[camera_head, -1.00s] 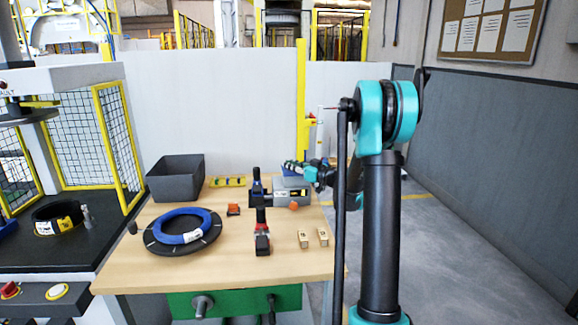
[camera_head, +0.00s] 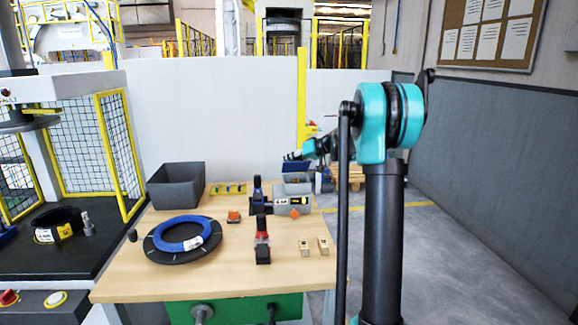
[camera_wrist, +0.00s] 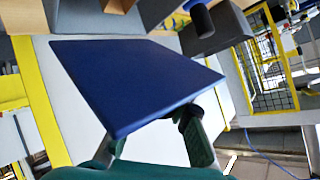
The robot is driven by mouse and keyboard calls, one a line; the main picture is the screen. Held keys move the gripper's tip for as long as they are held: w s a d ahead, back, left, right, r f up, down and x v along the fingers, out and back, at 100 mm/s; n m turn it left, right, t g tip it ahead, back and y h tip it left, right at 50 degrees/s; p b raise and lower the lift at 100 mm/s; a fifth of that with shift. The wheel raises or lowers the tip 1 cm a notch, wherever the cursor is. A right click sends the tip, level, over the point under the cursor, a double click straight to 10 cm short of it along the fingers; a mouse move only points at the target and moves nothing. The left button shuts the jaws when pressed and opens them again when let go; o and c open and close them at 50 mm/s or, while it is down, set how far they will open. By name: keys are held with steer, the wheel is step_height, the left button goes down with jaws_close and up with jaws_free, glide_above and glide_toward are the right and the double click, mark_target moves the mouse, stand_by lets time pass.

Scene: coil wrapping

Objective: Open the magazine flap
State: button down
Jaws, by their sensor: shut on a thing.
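The magazine (camera_head: 293,201) is a grey box with a yellow label and an orange knob, at the back right of the wooden table in the head view. In the wrist view a flat dark blue plate, the flap (camera_wrist: 140,85), fills the middle. My gripper (camera_wrist: 155,128) is shut on the edge of this flap, with one dark green finger showing at its lower right. In the head view my gripper (camera_head: 291,157) is above the magazine, small and partly merged with the arm. The flap's hinge and the magazine's inside are not clear.
The table also holds a grey bin (camera_head: 176,197), a blue coil on a black disc (camera_head: 152,248), a red-and-black tool (camera_head: 262,245) and two small wooden blocks (camera_head: 313,246). A yellow-framed mesh guard (camera_head: 119,140) stands left.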

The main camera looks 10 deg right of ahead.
steer(key=shift+w+r+m+g, duration=0.25)
steer(key=shift+w+m+g, duration=0.45)
steer(key=shift+w+g, duration=0.35)
steer(key=shift+w+f+m+g+h, duration=0.25)
steer(key=shift+w+m+g, duration=0.6)
steer(key=shift+g, duration=0.6)
steer(key=shift+w+f+m+g+h, duration=0.2)
steer(key=shift+w+m+g, duration=0.45)
steer(key=shift+w+g, duration=0.55)
steer(key=shift+s+g, duration=0.15)
steer(key=shift+g, duration=0.15)
steer(key=c, duration=1.5)
jaws_free()
steer(key=shift+v, duration=3.7)
